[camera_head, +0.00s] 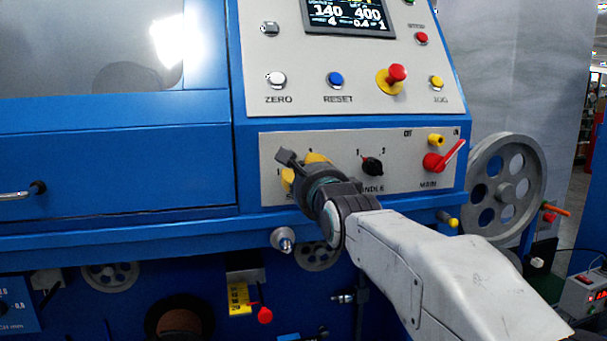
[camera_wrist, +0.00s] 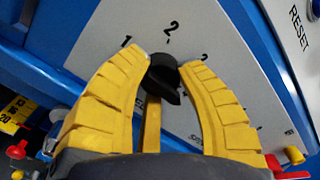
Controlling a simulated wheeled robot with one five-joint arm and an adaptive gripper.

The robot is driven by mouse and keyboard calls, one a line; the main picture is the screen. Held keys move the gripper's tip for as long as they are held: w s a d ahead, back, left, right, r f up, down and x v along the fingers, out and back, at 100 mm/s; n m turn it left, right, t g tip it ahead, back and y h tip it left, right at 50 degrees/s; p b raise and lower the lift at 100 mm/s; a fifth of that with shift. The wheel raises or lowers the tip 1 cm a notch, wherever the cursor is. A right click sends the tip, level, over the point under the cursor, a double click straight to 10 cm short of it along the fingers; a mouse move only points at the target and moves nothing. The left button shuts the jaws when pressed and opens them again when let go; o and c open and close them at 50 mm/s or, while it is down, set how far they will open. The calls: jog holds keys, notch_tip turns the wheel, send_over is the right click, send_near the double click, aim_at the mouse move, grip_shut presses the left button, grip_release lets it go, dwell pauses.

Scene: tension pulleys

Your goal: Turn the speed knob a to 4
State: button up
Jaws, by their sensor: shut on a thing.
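The speed knob (camera_wrist: 163,74) is black and sits between the tips of my gripper's two yellow fingers in the wrist view. The printed numbers 1, 2 and 3 show around its upper side; the dial's lower side is largely covered by my fingers. I cannot tell for sure which number the knob points to. My gripper (camera_wrist: 165,68) is shut on the knob. In the head view, my gripper (camera_head: 301,168) is at the left part of the lower grey panel (camera_head: 330,143) and hides the knob and most of its label.
Right of my gripper is another black knob (camera_head: 372,166) marked 1 and 2. Further right are a red main switch (camera_head: 434,163) and a yellow knob (camera_head: 436,140). Above are buttons, a red emergency stop (camera_head: 396,74) and a lit display (camera_head: 347,15). A metal-tipped part (camera_head: 284,240) sticks out below.

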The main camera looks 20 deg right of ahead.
jog(key=shift+a+r, duration=0.1)
jog(key=shift+r, duration=0.1)
jog(key=o, duration=1.2)
jog(key=shift+f, duration=0.1)
jog(key=shift+s, duration=0.1)
jog(key=s, duration=1.1)
jog(key=shift+s, duration=0.35)
